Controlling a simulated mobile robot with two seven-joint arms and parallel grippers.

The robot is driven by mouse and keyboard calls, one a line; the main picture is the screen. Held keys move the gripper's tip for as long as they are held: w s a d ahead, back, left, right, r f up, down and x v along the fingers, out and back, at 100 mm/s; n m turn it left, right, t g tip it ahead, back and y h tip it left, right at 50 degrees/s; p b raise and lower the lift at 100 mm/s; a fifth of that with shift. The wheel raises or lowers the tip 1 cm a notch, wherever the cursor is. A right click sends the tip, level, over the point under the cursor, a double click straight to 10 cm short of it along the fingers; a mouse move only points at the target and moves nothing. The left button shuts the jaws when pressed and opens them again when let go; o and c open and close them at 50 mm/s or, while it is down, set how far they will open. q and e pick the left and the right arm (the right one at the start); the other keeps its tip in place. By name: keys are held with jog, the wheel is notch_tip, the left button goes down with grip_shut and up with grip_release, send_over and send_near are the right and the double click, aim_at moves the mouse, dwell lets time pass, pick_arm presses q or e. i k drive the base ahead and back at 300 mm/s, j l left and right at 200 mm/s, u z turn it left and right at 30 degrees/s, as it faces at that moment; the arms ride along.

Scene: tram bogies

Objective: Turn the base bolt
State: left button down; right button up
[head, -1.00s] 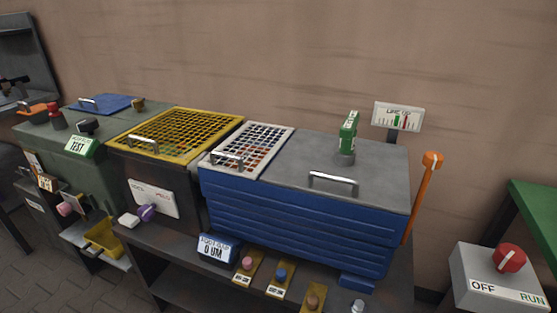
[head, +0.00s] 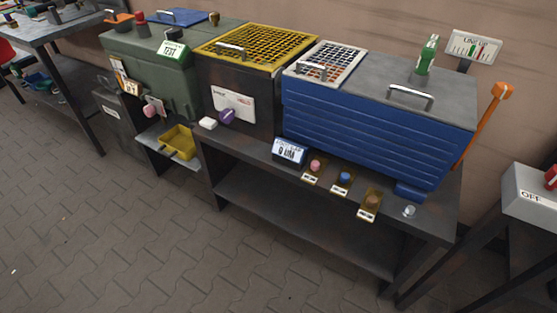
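A small silver bolt-like piece (head: 409,211) stands on the dark bench (head: 330,188) at the front right, beside the blue foot (head: 408,192) of the blue ribbed box (head: 350,130). No label naming it the base bolt can be read. A small display (head: 289,150) stands on the bench at the box's front left corner; its text is too small to read surely. Neither of my grippers shows.
An orange lever (head: 485,120) rises at the box's right end. A grey switch box (head: 530,195) stands at the right edge. A yellow-grated unit (head: 245,50) and green cabinet (head: 150,75) stand left, with a yellow tray (head: 178,142) low down. The paved floor (head: 150,240) in front is clear.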

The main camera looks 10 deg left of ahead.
aim_at(408, 211)
jog(key=k+j+z, duration=0.1)
jog(key=k+j, duration=0.95)
